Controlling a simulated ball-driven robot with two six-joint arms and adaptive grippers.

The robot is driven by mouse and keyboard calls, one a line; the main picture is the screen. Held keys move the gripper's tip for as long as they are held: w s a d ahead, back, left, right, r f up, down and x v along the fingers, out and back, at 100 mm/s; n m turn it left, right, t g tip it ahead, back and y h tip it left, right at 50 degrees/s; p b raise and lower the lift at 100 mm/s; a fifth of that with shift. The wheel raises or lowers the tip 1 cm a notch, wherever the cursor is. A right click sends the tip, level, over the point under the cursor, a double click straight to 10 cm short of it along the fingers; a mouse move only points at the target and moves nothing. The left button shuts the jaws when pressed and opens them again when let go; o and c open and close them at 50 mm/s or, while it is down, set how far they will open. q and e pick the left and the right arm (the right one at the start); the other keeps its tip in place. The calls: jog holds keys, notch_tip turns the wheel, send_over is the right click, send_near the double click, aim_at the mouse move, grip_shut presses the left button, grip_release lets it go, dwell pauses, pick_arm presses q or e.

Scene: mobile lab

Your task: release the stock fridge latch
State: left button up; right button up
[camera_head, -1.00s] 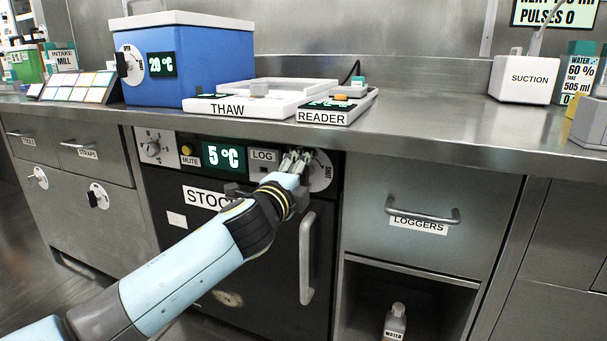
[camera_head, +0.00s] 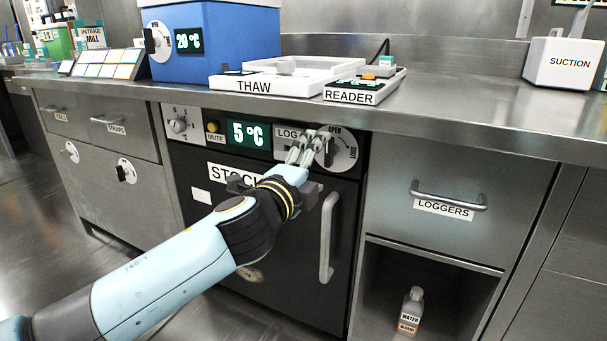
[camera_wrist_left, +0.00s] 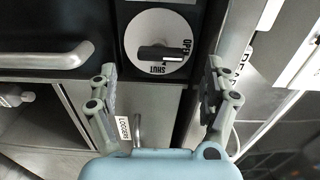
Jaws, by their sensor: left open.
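The stock fridge (camera_head: 290,235) is a dark door under the counter with a vertical grey handle (camera_head: 327,240). Its latch is a round pale dial (camera_head: 345,150) marked OPEN and SHUT, at the right of the control strip. In the left wrist view, the latch's black bar (camera_wrist_left: 155,53) lies across the dial, its white-marked end near the OPEN lettering. My left gripper (camera_head: 308,148) is in front of the dial's left part and hides some of it. In the wrist view its fingers (camera_wrist_left: 160,85) are spread wide and empty, apart from the bar. My right gripper is out of view.
The control strip holds a temperature display (camera_head: 248,134) reading 5 °C and a LOG panel. The counter edge (camera_head: 440,128) overhangs just above. To the right are the loggers drawer (camera_head: 400,240) and an open bay with a water bottle (camera_head: 411,310).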

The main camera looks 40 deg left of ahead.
pick_arm(q)
jog(key=v, duration=0.5)
jog(key=shift+s+d, duration=0.1)
jog(key=shift+s, duration=0.25)
